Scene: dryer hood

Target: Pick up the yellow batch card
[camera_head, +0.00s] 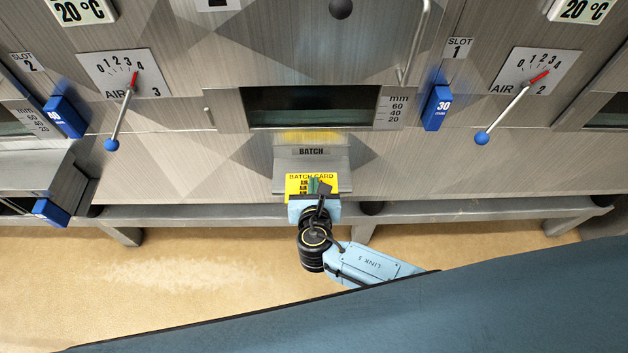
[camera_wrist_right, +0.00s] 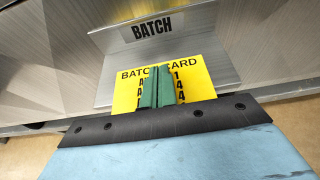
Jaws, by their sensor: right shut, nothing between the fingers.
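The yellow batch card (camera_head: 298,184) lies against the grey metal holder marked BATCH (camera_head: 312,160), low on the middle of the machine front. It also shows in the right wrist view (camera_wrist_right: 202,83), with its middle print hidden behind my fingers. My right gripper (camera_head: 319,185) is in front of the card, its green fingers (camera_wrist_right: 161,86) shut together with nothing between them. I cannot tell whether the fingertips touch the card. My left gripper is not in view.
A dark window (camera_head: 312,106) sits above the holder. Blue 30 mm (camera_head: 437,107) and 40 mm (camera_head: 64,117) blocks and blue-knobbed air levers (camera_head: 482,138) stick out on both sides. A grey rail (camera_head: 460,209) runs below, above tan floor (camera_head: 180,275).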

